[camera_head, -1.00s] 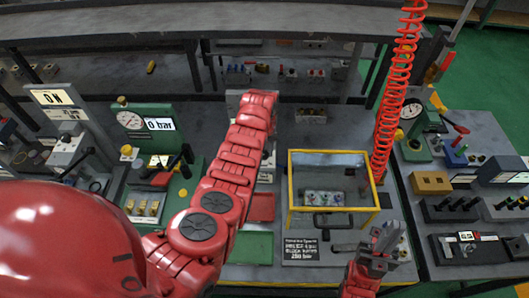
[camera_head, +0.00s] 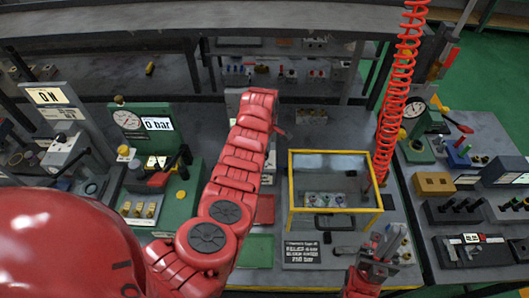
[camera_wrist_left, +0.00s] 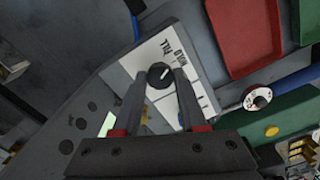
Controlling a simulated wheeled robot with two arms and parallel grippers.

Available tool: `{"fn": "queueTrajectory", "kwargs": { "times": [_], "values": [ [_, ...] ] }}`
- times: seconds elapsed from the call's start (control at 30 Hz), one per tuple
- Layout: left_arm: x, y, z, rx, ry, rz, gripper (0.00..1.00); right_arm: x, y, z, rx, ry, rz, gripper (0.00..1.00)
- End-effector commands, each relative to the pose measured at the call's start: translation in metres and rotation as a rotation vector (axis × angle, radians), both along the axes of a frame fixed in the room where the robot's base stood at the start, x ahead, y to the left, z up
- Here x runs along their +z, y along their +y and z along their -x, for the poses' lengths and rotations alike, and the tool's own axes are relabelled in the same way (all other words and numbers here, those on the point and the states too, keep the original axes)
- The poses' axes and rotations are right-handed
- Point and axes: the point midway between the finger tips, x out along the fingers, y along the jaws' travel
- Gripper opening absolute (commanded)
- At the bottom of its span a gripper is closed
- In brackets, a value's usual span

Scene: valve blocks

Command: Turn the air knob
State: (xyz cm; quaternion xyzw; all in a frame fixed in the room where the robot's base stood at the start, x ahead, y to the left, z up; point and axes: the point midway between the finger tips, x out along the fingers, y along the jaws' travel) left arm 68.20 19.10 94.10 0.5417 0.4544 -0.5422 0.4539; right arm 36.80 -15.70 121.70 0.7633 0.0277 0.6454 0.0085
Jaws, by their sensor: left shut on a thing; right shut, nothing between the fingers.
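The air knob (camera_wrist_left: 160,75) is a round black dial with a white mark, on a white labelled panel (camera_wrist_left: 150,50) in the left wrist view. My left gripper (camera_wrist_left: 163,78) has its two dark fingers on either side of the knob and is shut on it. In the head view my red left arm covers the left gripper and the knob. My right gripper (camera_head: 386,238) is at the lower right of the head view, its fingers together and empty, beside the yellow-framed box.
A yellow-framed clear box (camera_head: 333,153) stands right of my left arm. A green gauge unit (camera_head: 133,128) reading 0 bar stands at left. A red tray (camera_wrist_left: 243,35) lies near the knob panel.

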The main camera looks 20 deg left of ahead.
Motion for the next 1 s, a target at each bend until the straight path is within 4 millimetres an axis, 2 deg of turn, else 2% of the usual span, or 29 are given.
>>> {"fn": "queueTrajectory", "kwargs": {
  "times": [0.43,1.0],
  "values": [
    [0.0002,-0.0007,-0.0001,0.288,0.001,0.001,0.0,0.0003,0.0,0.0,0.0,0.0,0.0,0.0],
    [0.0001,-0.0003,-0.0008,0.361,-0.001,0.001,0.0,0.0005,0.0,0.0,0.0,0.0,0.0,0.0]
  ]
}}
